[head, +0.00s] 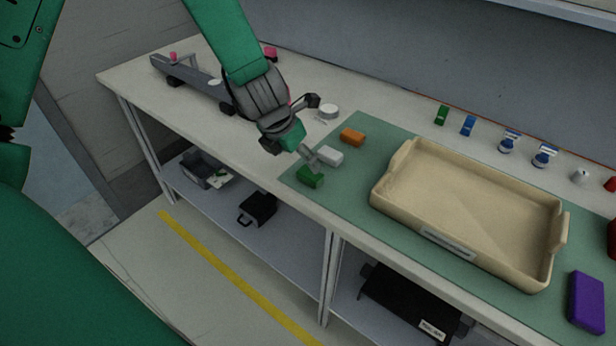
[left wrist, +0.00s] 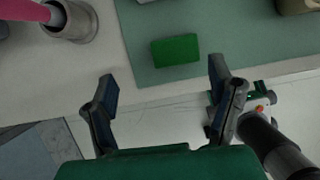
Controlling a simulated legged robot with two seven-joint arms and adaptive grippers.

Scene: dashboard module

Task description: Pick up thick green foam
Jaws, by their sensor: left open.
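The green foam block (head: 310,177) lies on the green mat near the table's front edge. It also shows in the left wrist view (left wrist: 175,50), whole and uncovered, above the gap between my fingers. My left gripper (head: 293,128) is above the table's front edge, up and to the left of the block in the head view. In the left wrist view its two fingers (left wrist: 162,84) are wide apart with nothing between them. The block lies beyond the fingertips. My right gripper is not in view.
A white block (head: 331,155) and an orange block (head: 352,137) lie close to the green one. A beige tray (head: 383,188) stands to the right on the mat (head: 372,128). A purple block (head: 586,302) lies far right. Small bottles line the back.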

